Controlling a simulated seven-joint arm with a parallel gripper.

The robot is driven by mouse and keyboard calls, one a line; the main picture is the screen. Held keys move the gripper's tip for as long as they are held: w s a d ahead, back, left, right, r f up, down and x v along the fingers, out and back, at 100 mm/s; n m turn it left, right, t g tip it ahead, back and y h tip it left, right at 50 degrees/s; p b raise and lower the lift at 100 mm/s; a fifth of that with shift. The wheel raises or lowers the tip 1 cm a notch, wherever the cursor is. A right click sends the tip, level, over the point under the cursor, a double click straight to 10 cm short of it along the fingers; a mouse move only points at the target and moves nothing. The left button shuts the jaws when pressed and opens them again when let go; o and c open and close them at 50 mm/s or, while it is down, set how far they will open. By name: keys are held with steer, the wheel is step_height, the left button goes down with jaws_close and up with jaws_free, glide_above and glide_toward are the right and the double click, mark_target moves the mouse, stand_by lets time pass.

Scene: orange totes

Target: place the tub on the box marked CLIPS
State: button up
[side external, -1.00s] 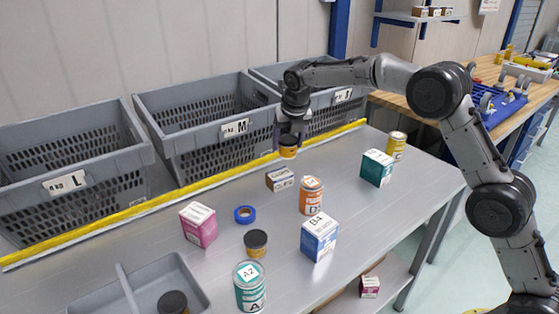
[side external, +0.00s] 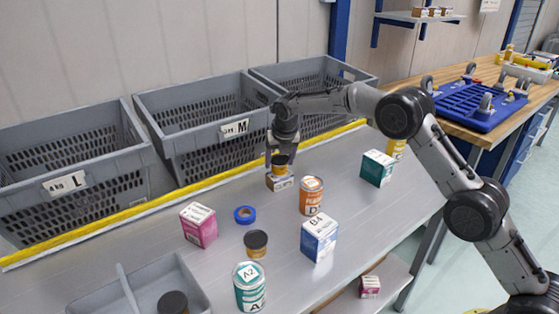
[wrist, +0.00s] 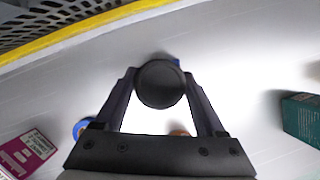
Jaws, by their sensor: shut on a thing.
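My gripper (side external: 281,156) is shut on a small tub (side external: 280,168) with a dark lid and a yellow-orange side. In the wrist view the tub's round dark lid (wrist: 160,84) sits between the two fingers. The small brown and white box (side external: 280,183) lies on the table directly below the tub in the side view. I cannot tell whether the tub touches the box or hangs just above it. The box's lettering is too small to read, and in the wrist view the box is hidden behind the tub and gripper.
Near the box stand an orange can (side external: 311,196), a blue tape roll (side external: 245,215), a pink box (side external: 199,225), a blue and white box (side external: 319,238) and a teal box (side external: 377,168). Another dark-lidded tub (side external: 256,243) stands in front. Grey crates (side external: 205,130) line the back.

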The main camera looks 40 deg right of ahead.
steer(key=shift+f, duration=0.1)
steer(key=o, duration=1.4)
steer(key=shift+o, duration=0.2)
steer(key=v, duration=1.1)
steer(key=s+d+r+m, duration=0.2)
steer(key=s+r+m, duration=0.7)
steer(key=s, duration=0.4)
steer(key=s+r+m+y, duration=0.1)
steer(key=s+r+m, duration=0.1)
steer(key=s+m, duration=0.7)
steer(key=s+f+m, duration=0.3)
steer(key=s+m, duration=0.3)
steer(key=s, duration=0.5)
steer(key=s+f+m+t, duration=0.1)
steer(key=s+f+m, duration=0.3)
steer(key=s+m, duration=0.3)
steer(key=s, duration=0.5)
steer(key=shift+s+d+f+y, duration=0.15)
steer(key=shift+s+d+y, duration=0.2)
steer(key=shift+y, duration=0.05)
